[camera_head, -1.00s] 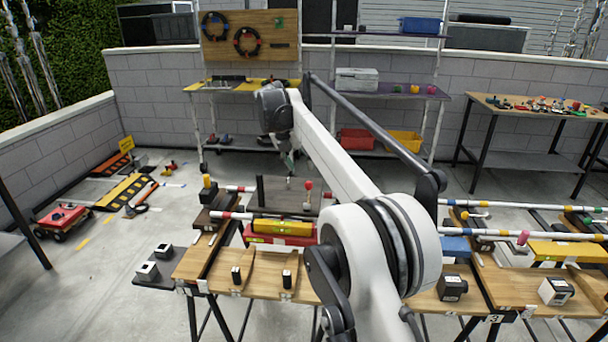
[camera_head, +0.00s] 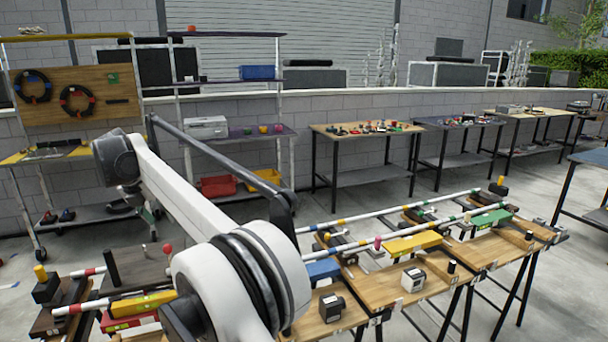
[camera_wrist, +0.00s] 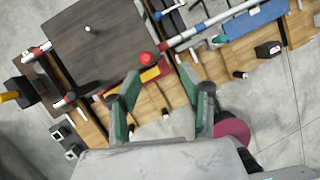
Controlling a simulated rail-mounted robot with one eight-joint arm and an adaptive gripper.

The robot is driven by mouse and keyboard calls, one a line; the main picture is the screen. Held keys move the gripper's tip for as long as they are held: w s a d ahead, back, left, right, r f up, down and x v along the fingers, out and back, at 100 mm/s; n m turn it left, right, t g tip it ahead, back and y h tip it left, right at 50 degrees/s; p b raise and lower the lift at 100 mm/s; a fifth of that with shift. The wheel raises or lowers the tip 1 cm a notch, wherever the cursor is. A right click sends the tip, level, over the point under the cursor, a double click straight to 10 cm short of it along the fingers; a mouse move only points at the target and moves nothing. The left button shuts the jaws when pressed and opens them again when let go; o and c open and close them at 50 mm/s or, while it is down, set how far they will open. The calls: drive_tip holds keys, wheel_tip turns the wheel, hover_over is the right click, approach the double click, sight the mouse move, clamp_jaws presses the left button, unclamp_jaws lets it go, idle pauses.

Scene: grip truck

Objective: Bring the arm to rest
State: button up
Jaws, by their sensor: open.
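My arm reaches up and left across the head view, over the left end of the wooden workbench (camera_head: 375,288). My gripper (camera_wrist: 160,88) shows in the wrist view with its two green-lined fingers spread apart and nothing between them. Below the fingers lie a red and yellow block (camera_wrist: 140,82), a red ball knob (camera_wrist: 147,58) and a dark board (camera_wrist: 98,42). The gripper is above these and appears apart from them. In the head view the fingers are hidden behind my arm.
White rails with coloured bands (camera_head: 390,212) run along the bench. A yellow block (camera_head: 412,243), a green block (camera_head: 490,219) and a white box-shaped device (camera_head: 413,279) sit on it. Shelving (camera_head: 240,134) and a tool-covered table (camera_head: 345,130) stand behind. Open floor lies between.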

drive_tip(key=d+r+m, duration=0.4)
drive_tip(key=d, duration=0.6)
drive_tip(key=d+r+m, duration=0.4)
drive_tip(key=d+m, duration=0.1)
drive_tip(key=d, duration=0.4)
drive_tip(key=d+r+m, duration=0.4)
drive_tip(key=d, duration=0.6)
drive_tip(key=s+d+r+m+y, duration=0.15)
drive_tip(key=s+d+m, duration=0.4)
drive_tip(key=d, duration=0.55)
drive_tip(key=s+d+f+m+t, duration=0.1)
drive_tip(key=s+d+f+m, duration=0.1)
drive_tip(key=s+d+m, duration=0.45)
drive_tip(key=s+d+f+m+t, duration=0.1)
drive_tip(key=s+d+f+m, duration=0.2)
drive_tip(key=s+d, duration=0.65)
drive_tip(key=s+d+f+m, duration=0.4)
drive_tip(key=s+f, duration=0.1)
drive_tip(key=s, duration=0.2)
drive_tip(key=s+d+f+m, duration=0.4)
drive_tip(key=s+f+m, duration=0.1)
drive_tip(key=s+f, duration=0.1)
drive_tip(key=shift+s+m+t, duration=0.3)
drive_tip(key=shift+s+t, duration=0.1)
drive_tip(key=shift+s, duration=0.05)
